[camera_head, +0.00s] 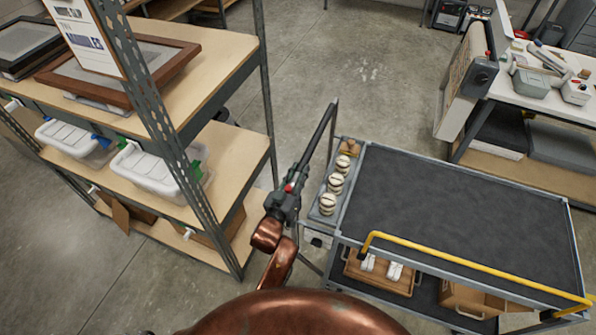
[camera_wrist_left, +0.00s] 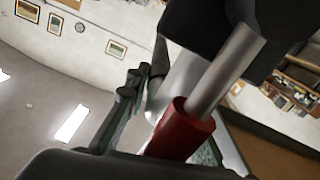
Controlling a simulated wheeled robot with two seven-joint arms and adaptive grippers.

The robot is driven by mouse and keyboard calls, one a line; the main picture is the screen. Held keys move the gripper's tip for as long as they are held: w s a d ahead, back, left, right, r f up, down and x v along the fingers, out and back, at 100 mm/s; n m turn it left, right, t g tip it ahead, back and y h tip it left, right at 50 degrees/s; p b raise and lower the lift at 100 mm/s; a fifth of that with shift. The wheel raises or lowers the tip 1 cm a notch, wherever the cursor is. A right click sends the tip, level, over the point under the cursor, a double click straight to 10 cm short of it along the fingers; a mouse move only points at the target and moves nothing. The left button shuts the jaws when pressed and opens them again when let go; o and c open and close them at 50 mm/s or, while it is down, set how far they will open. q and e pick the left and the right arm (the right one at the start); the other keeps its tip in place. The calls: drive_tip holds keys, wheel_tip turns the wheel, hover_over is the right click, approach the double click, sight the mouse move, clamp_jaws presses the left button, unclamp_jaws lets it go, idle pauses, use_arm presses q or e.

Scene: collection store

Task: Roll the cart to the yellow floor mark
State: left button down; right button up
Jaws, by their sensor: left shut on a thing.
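The cart (camera_head: 455,215) has a dark top deck, a lower shelf and a yellow side rail (camera_head: 470,264). It stands right of centre in the head view. A dark handle bar (camera_head: 321,137) rises at its left end. My left gripper (camera_head: 290,196) is shut on the handle, at the cart's left end. In the left wrist view, dark finger parts (camera_wrist_left: 128,100) show beside a metal bar and a red sleeve (camera_wrist_left: 180,130); the exact contact is hidden. My right gripper is not in view.
A metal shelving unit (camera_head: 235,77) with frames and lidded boxes stands close on the left. A workbench (camera_head: 540,105) with tools stands behind the cart on the right. Bare concrete floor (camera_head: 345,65) lies open between them.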

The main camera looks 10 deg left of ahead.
use_arm(q)
drive_tip(key=c, duration=2)
unclamp_jaws()
drive_tip(key=shift+w+a, duration=0.15)
drive_tip(key=shift+a, duration=0.4)
drive_tip(key=o, duration=0.3)
drive_tip(key=shift+d, duration=0.1)
drive_tip(key=shift+d+v, duration=0.2)
drive_tip(key=shift+v, duration=5.8)
